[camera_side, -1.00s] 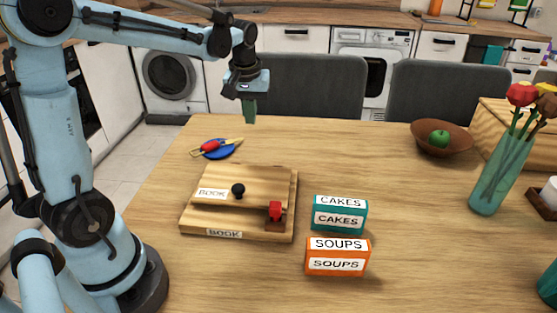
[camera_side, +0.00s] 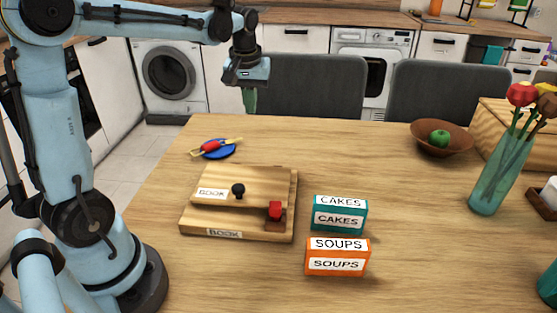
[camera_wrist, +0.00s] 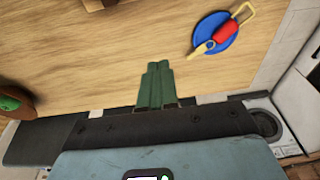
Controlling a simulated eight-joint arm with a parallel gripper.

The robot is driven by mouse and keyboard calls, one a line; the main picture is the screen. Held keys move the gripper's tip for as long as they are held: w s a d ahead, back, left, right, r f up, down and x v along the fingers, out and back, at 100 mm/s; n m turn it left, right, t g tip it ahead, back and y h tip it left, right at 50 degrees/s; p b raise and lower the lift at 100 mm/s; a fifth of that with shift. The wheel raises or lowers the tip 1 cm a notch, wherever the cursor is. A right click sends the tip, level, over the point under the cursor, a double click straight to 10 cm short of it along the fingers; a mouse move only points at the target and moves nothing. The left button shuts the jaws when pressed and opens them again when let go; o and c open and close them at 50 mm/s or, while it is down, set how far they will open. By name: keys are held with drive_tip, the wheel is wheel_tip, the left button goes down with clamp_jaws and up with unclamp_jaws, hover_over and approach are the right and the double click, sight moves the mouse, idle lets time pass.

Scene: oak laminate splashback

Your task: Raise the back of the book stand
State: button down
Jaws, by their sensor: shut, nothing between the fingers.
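The wooden book stand (camera_side: 276,180) lies on the table, left of the middle in the side view. Its back (camera_side: 218,184) lies folded low over the base, with a BOOK label and a black knob (camera_side: 238,190) on it. The wrist view does not clearly show the stand.
A teal CAKES box (camera_side: 340,216) and an orange SOUPS box (camera_side: 338,257) stand right of the stand. A blue dish (camera_side: 222,155) with a red and yellow item lies behind it. A brown bowl (camera_side: 440,148) and a flower vase (camera_side: 498,175) stand farther right. The table's middle is clear.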

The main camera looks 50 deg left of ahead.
drive_tip(key=shift+w+a+r, duration=0.2)
drive_tip(key=shift+r, duration=0.4)
drive_tip(key=shift+w+a+r, duration=0.25)
drive_tip(key=shift+r, duration=0.35)
drive_tip(key=shift+w+a+r, duration=0.2)
drive_tip(key=shift+r, duration=0.4)
wheel_tip(320, 180, up, 6)
drive_tip(key=w+a, duration=0.2)
drive_tip(key=shift+w+a, duration=0.35)
drive_tip(key=shift+a, duration=0.05)
idle(0.3)
unclamp_jaws()
idle(0.6)
idle(0.6)
